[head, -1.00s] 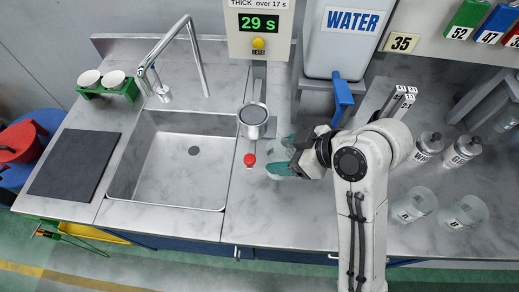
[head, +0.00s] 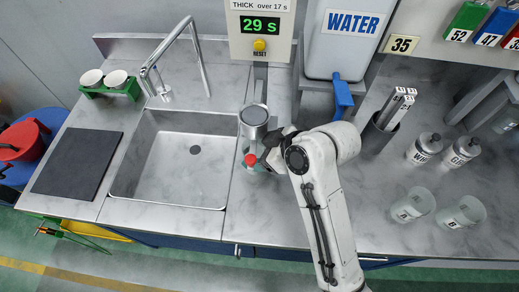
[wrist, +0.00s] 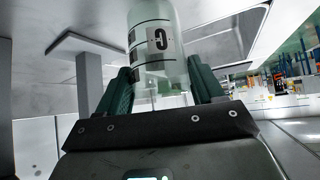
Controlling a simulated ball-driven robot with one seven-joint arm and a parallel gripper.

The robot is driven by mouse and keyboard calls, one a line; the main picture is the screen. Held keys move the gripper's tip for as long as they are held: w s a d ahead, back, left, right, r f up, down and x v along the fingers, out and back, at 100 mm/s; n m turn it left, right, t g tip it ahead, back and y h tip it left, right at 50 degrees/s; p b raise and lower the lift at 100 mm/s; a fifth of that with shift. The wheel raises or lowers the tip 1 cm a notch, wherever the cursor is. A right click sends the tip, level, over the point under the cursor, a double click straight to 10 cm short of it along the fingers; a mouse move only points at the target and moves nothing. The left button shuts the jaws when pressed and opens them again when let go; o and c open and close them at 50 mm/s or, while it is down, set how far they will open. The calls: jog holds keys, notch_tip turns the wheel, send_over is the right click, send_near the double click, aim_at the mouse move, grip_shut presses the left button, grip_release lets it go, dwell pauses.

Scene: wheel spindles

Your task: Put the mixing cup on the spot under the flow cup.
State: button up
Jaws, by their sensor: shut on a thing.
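The mixing cup (wrist: 152,68) is a translucent cup with dark marks and a letter label. In the wrist view it stands between the green fingers of my gripper (wrist: 160,82), which is shut on it. In the head view my gripper (head: 259,160) is at the flow cup's stand, just below the metal flow cup (head: 254,115) in the picture. A red knob (head: 250,160) shows there, and the mixing cup is mostly hidden. I cannot tell whether its base touches the counter, and the spot is hidden.
The sink (head: 175,165) lies left of the stand. The timer (head: 259,22) reads 29 s above it. The water tank (head: 345,45) with a blue tap is to the right. Two bottles (head: 424,150) and two clear cups (head: 412,205) stand on the right counter.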

jog(key=o, duration=1.1)
jog(key=shift+d+r, duration=0.15)
jog(key=shift+r, duration=0.1)
jog(key=v, duration=1.1)
jog(key=shift+s+d+r, duration=0.2)
